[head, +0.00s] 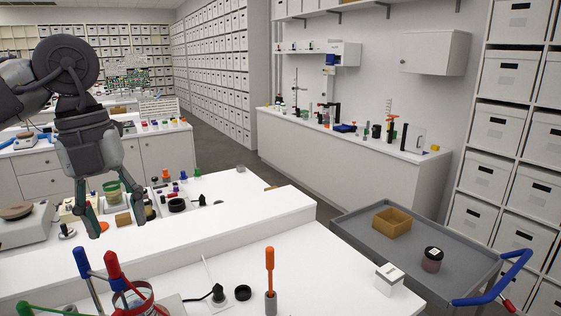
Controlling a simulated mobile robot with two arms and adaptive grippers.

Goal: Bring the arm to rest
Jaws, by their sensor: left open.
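My left gripper (118,228) hangs from the left with its fingers pointing down and spread apart. It is open, with nothing seen held between the fingers. It is in front of the white bench at the left, and small items on that bench show behind it. A dark red jar with a black lid (432,259) stands on the grey cart (355,240) at the right, well away from the gripper. My right gripper is not in the picture.
A tan open box (391,220) is on the cart. A wall counter (330,168) with lab equipment stands behind. Grey floor is open between them.

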